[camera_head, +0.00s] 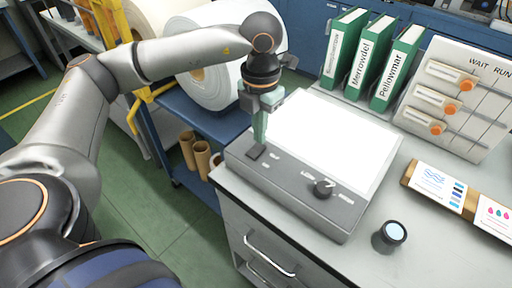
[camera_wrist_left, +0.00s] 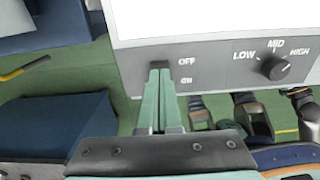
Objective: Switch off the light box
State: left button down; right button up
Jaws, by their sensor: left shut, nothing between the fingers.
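The light box (camera_head: 330,135) sits on the worktop, its white panel bright and evenly lit. Its grey front strip carries a small dark switch (camera_head: 256,152) at the left end and a black knob (camera_head: 324,188) further right. In the left wrist view the light box strip (camera_wrist_left: 222,62) reads OFF and ON beside the fingers, and the knob (camera_wrist_left: 275,67) has LOW, MID and HIGH marks. My left gripper (camera_head: 260,138) is shut and empty, its green fingers pointing down at the switch. In the left wrist view the fingertips (camera_wrist_left: 160,70) cover most of the switch; contact is unclear.
Green binders (camera_head: 372,62) and a WAIT/RUN board (camera_head: 455,98) stand behind the box. A small round cylinder (camera_head: 389,236) and a sample strip (camera_head: 448,190) lie to the right. A large white roll (camera_head: 215,80) is behind my left arm.

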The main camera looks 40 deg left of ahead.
aim_at(260, 146)
pick_arm(q)
jog(key=shift+f+b, duration=0.7)
jog(key=shift+f, duration=0.2)
jog(key=shift+r, duration=0.1)
dwell(0.3)
jog(key=shift+r+p, duration=2.45)
jog(key=shift+r, duration=1.05)
jog(key=shift+f, duration=0.1)
